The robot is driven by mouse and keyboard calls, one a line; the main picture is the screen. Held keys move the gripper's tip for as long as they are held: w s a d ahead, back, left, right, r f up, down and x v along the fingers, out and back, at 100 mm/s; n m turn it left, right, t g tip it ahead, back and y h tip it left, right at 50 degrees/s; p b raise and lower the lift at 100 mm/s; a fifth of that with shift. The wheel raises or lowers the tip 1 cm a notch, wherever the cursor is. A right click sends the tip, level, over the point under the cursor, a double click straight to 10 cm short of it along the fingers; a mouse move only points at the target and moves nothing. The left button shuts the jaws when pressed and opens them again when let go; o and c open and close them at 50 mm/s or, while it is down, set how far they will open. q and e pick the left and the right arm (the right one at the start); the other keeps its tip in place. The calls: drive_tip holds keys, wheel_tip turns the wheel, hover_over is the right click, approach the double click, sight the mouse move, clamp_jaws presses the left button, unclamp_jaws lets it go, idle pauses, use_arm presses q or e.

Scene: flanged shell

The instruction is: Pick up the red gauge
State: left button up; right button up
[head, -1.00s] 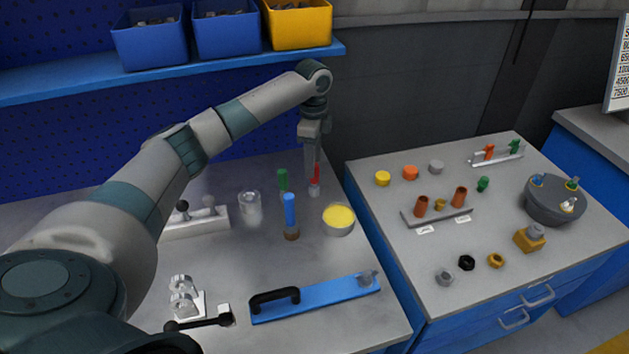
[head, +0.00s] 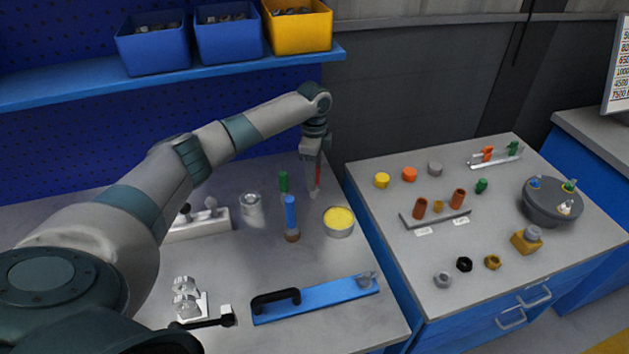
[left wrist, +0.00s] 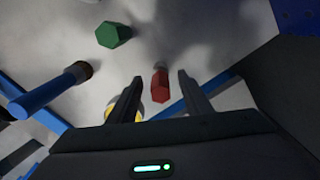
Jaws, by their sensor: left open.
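The red gauge (head: 318,176) stands at the back right of the left bench, partly hidden by my left gripper in the head view. My right gripper is in neither view.
A green gauge (head: 284,182) and a blue one (head: 290,215) stand left of the red one. A round tin with yellow contents (head: 339,221) is close in front. A blue bar with a black handle (head: 330,298) lies at the bench's front. Blue and yellow bins sit on the shelf (head: 180,78) above.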

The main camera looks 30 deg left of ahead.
use_arm(q)
drive_tip(key=shift+f+p, duration=0.35)
drive_tip(key=shift+f, duration=1.2)
clamp_jaws()
